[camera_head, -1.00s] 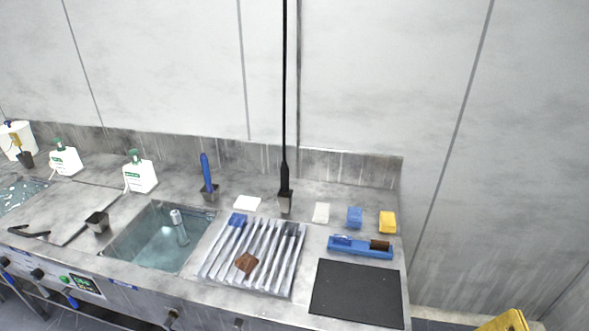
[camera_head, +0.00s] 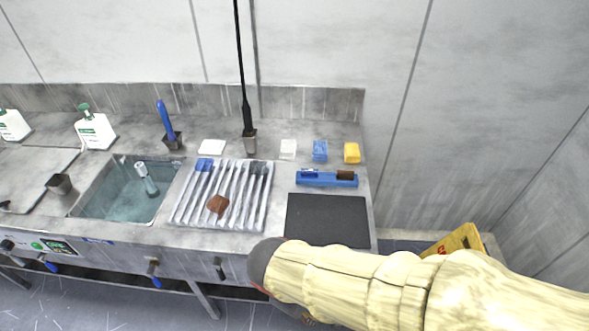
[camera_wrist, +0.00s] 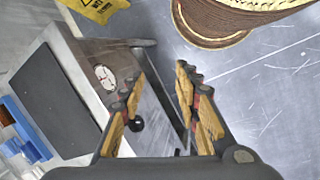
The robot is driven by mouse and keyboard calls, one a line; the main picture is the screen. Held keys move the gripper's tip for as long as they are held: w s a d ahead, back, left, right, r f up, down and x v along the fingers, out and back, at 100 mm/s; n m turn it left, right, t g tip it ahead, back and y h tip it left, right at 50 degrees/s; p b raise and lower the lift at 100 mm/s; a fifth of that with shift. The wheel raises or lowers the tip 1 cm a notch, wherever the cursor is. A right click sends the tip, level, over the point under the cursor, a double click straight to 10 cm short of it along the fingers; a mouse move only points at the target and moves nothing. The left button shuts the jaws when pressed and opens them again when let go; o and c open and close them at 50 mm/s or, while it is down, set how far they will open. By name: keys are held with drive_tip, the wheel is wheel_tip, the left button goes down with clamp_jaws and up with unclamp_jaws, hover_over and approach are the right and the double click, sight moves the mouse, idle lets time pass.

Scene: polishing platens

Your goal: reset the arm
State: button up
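My gripper (camera_wrist: 165,105) shows in the wrist view with its two fingers spread apart and nothing between them. It is above the floor, near the right front corner of the metal counter. In the head view my arm reaches in from the lower right and ends just in front of the counter edge, below the black mat (camera_head: 328,218). The gripper's fingers are mostly hidden there behind the arm.
The metal counter (camera_head: 130,232) holds a sink (camera_head: 125,195), a ribbed rack (camera_head: 262,215) with a brown block (camera_head: 217,205), a blue tray (camera_head: 327,180), and sponges, including a yellow one (camera_head: 352,152). A yellow floor sign (camera_head: 455,243) stands right of the counter.

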drive_tip(key=w+d+r+m+t+y+p, duration=0.1)
drive_tip(key=w+d+r+m+t+y, duration=0.1)
drive_tip(key=d+r+m, duration=0.9)
drive_tip(key=d+r+t+y, duration=0.1)
drive_tip(key=d+r+t, duration=0.1)
drive_tip(key=d+r, duration=0.2)
wheel_tip(320, 180, up, 3)
drive_tip(key=shift+r+m, duration=0.1)
drive_tip(key=shift+m, duration=0.3)
